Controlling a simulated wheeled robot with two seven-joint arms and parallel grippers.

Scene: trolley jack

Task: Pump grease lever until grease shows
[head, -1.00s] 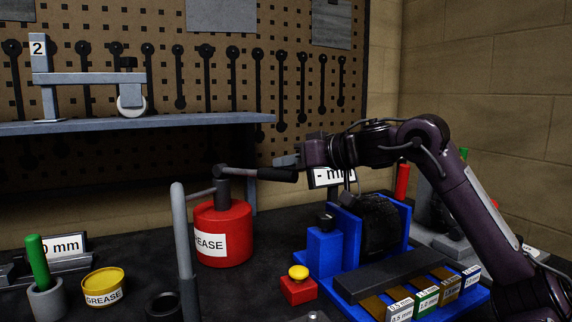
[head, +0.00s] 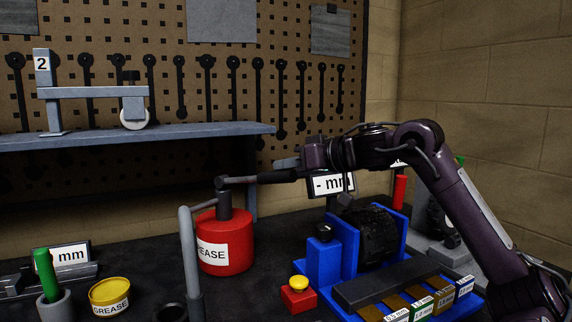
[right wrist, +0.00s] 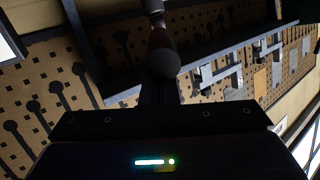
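A red can marked GREASE (head: 225,248) stands on the bench with a dark pump post on top. The grease lever (head: 262,178) runs right from the post, nearly level and tilted slightly up. My right gripper (head: 287,163) is at the lever's right end, very close or touching. The lever's rounded dark end (right wrist: 163,63) shows just ahead of the gripper in the right wrist view. My left gripper is out of view.
A blue fixture with a black roller (head: 378,235) stands right of the can, with labelled gauge strips before it. A red box with a yellow button (head: 298,292) and a yellow grease tin (head: 110,295) are nearer. A grey shelf (head: 190,131) is behind.

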